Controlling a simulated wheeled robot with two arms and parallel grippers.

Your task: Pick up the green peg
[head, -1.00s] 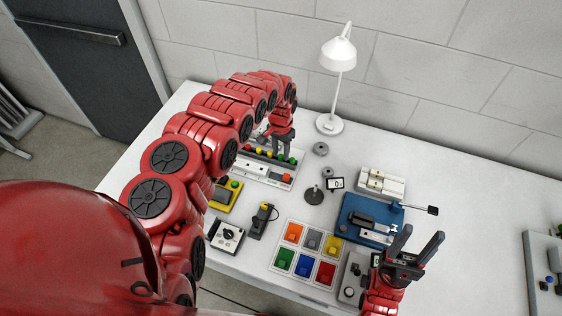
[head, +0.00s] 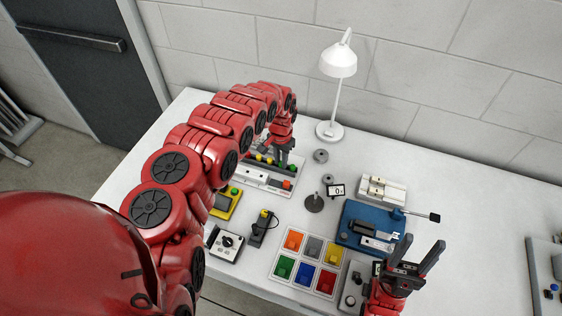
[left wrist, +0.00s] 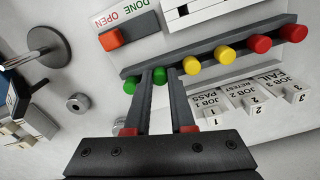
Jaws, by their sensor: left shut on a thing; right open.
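A dark rack (left wrist: 207,54) carries a row of green, yellow and red pegs. The green peg (left wrist: 159,75) second from the left end in the left wrist view is between the fingers of my left gripper (left wrist: 162,74), which is shut on it. The peg still appears in line with the rack. Another green peg (left wrist: 130,87) is just outside the left finger. In the head view my left gripper (head: 283,160) reaches down at the rack and partly hides the pegs. My right gripper (head: 421,252) is open and empty, above the right front of the table.
Beside the rack are a panel with an orange slider (left wrist: 111,40) and numbered job labels (left wrist: 235,98).

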